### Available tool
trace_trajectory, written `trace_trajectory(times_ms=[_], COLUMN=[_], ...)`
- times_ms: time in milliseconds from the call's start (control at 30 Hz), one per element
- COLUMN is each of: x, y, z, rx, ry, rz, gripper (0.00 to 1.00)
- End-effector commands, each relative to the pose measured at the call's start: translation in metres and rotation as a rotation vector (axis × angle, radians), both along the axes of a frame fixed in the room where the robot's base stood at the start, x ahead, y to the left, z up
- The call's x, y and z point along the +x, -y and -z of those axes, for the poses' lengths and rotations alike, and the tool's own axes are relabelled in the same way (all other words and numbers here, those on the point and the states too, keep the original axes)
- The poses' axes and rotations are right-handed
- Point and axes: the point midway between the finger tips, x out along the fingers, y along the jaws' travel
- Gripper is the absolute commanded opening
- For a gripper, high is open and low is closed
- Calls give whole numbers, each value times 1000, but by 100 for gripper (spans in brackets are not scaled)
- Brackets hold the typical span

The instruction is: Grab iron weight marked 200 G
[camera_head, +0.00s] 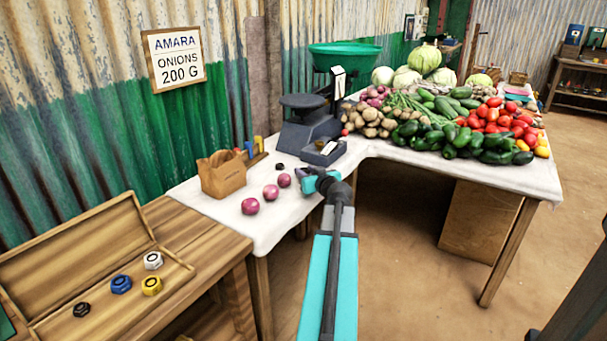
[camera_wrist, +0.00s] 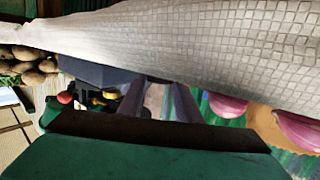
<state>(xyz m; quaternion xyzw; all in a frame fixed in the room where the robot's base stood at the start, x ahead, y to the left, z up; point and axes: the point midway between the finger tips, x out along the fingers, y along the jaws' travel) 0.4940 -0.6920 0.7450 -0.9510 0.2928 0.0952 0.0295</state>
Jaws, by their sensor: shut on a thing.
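My gripper (camera_head: 296,171) is low over the white cloth of the stall table, just right of the small red onions. It is shut on a small dark weight (camera_head: 280,166), which shows at its fingertips. In the wrist view the two fingers (camera_wrist: 158,90) close in on a dark piece at their tips, mostly hidden. No marking can be read on it. In the open wooden box at lower left are a black weight (camera_head: 82,310), a blue weight (camera_head: 121,284), a yellow weight (camera_head: 151,285) and a white weight (camera_head: 153,260); their marks are too small to read.
A paper bag (camera_head: 222,174) and red onions (camera_head: 250,206) are to the left. Vegetables fill the table at right. A sign reads AMARA ONIONS 200 G (camera_head: 174,60).

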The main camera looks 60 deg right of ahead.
Motion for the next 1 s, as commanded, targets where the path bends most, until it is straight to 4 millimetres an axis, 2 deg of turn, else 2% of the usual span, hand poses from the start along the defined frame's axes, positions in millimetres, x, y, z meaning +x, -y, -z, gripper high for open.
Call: trace_trajectory(times_ms=[267,567,1000], x=[0,0,-87], y=[0,0,0], z=[-6,-39,-44], rx=[-1,-3,0], ry=[0,1,1], rz=[0,1,4], gripper=[3,3,3])
